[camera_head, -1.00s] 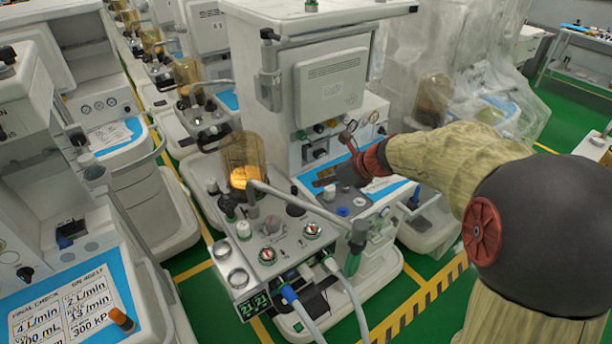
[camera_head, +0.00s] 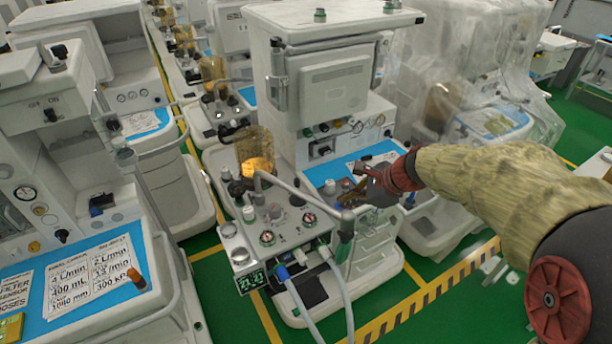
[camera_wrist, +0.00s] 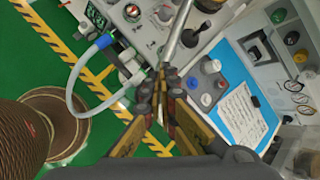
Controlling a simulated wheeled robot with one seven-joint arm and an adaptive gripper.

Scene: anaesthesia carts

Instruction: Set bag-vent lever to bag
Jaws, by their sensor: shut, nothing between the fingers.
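My gripper (camera_head: 350,192) is over the top of the middle cart's absorber block (camera_head: 285,238), beside the blue work surface. In the wrist view its fingers (camera_wrist: 167,80) are together with nothing held between them. They overlap the grey tube in the picture; contact cannot be told. Near the fingertips are a black knob (camera_wrist: 190,38), a blue knob (camera_wrist: 192,82) and a white knob (camera_wrist: 206,100). I cannot tell for sure which part is the bag-vent lever, or its setting. The fingers hide part of the block.
A grey tube (camera_head: 300,192) crosses the block's top. A lit amber canister (camera_head: 256,155) stands behind it, and pale hoses (camera_head: 345,290) hang in front. Another cart (camera_head: 90,260) is at left. Plastic-draped equipment (camera_head: 470,100) is behind my arm.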

